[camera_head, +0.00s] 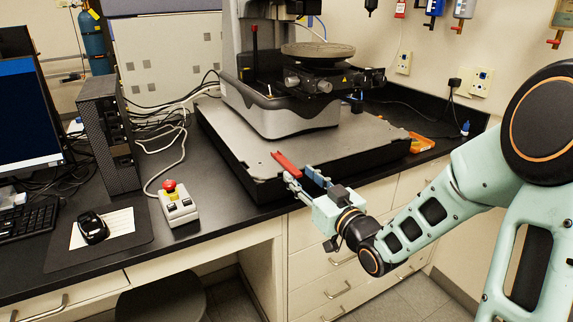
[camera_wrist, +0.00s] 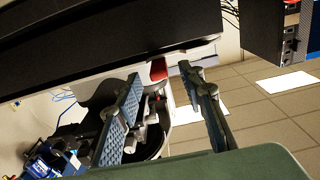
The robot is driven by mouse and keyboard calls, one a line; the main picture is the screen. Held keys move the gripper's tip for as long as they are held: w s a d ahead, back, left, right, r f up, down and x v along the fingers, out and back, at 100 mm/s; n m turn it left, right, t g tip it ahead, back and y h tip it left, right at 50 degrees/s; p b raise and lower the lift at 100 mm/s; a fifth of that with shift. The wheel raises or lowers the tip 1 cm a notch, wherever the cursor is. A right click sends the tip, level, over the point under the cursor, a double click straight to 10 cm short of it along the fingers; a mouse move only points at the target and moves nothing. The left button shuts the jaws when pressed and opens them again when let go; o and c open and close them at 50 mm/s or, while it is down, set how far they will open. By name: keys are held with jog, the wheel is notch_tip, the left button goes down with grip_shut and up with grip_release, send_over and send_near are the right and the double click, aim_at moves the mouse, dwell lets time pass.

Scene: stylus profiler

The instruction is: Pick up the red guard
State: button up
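The red guard (camera_head: 286,163) is a narrow red strip at the front edge of the instrument's dark base platform, above the bench front. In the wrist view, a small red part (camera_wrist: 158,69) shows beyond and between the fingertips, below the dark platform edge; the rest of it is hidden. My gripper (camera_head: 305,177) is at the near end of the guard, close to the platform edge. In the wrist view, the two fingers of my gripper (camera_wrist: 160,77) are spread apart with a visible gap. I cannot tell whether a finger touches the guard.
The stylus profiler (camera_head: 280,112) stands on its platform (camera_head: 226,131) behind the guard. A control box with a red button (camera_head: 178,203) sits on the bench to the left. A computer tower (camera_head: 108,135) and monitor (camera_head: 27,115) stand farther left. Drawers (camera_head: 335,245) lie below the bench edge.

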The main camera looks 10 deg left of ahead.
jog(key=shift+x, duration=0.85)
jog(key=shift+c, duration=0.4)
grip_shut()
jog(key=shift+r, duration=0.25)
